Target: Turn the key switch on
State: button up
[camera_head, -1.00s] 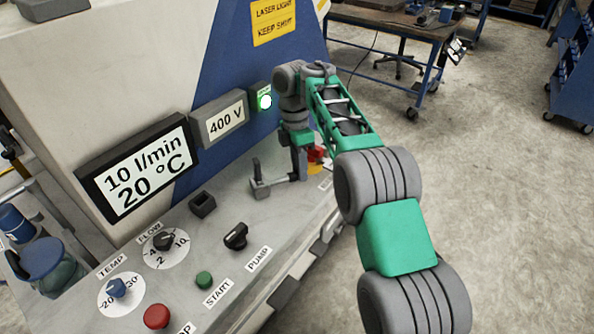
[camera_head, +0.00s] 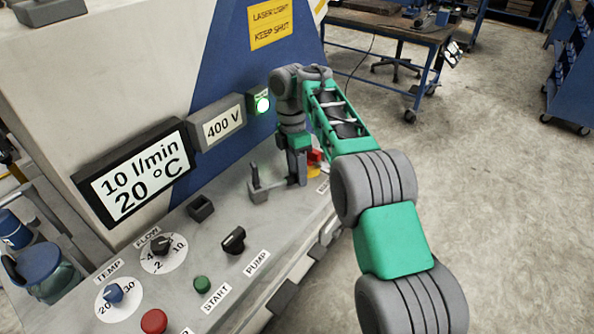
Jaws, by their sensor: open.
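My gripper (camera_head: 297,178) points down at the far end of the control panel (camera_head: 225,265), low over its surface. It is open, but its fingertips are small and hard to make out. I cannot pick out the key switch for sure; the arm and gripper hide part of that end of the panel. A grey block with an upright bar (camera_head: 255,180) stands just left of the gripper, and I cannot tell whether they touch. A red button on yellow (camera_head: 315,168) shows partly behind the gripper.
A black pump switch (camera_head: 233,240), green start button (camera_head: 202,284), flow knob (camera_head: 160,245), blue temp knob (camera_head: 113,292), red button (camera_head: 154,321) and dark box (camera_head: 200,208) stand on the panel. Open floor lies right.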

notch_tip(320, 180, up, 8)
jog(key=w+p, duration=0.1)
jog(key=p, duration=0.5)
jog(key=shift+w+a+f+p, duration=0.15)
jog(key=shift+a+p, duration=0.2)
jog(key=s+d+r+m+t+y, duration=0.1)
jog(key=s+d+r+m, duration=0.3)
jog(key=s+d+m, duration=0.15)
jog(key=s+d+r+m+t+y, duration=0.1)
jog(key=s+d+r+m+t, duration=0.1)
jog(key=s+d+r+m, duration=0.35)
jog(key=s+d+f+m+t, duration=0.1)
jog(key=s+d+f+m, duration=0.1)
jog(key=s+m, duration=0.2)
jog(key=s+d+f+m, duration=0.2)
jog(key=s+f+m, duration=0.1)
jog(key=s, duration=0.3)
jog(key=s+d+f+m+t+h, duration=0.1)
jog(key=s+d+f+m, duration=0.1)
jog(key=s+m, duration=0.3)
jog(key=shift+s+f+t, duration=0.2)
jog(key=shift+f+t, duration=0.1)
jog(key=shift+f, duration=0.4)
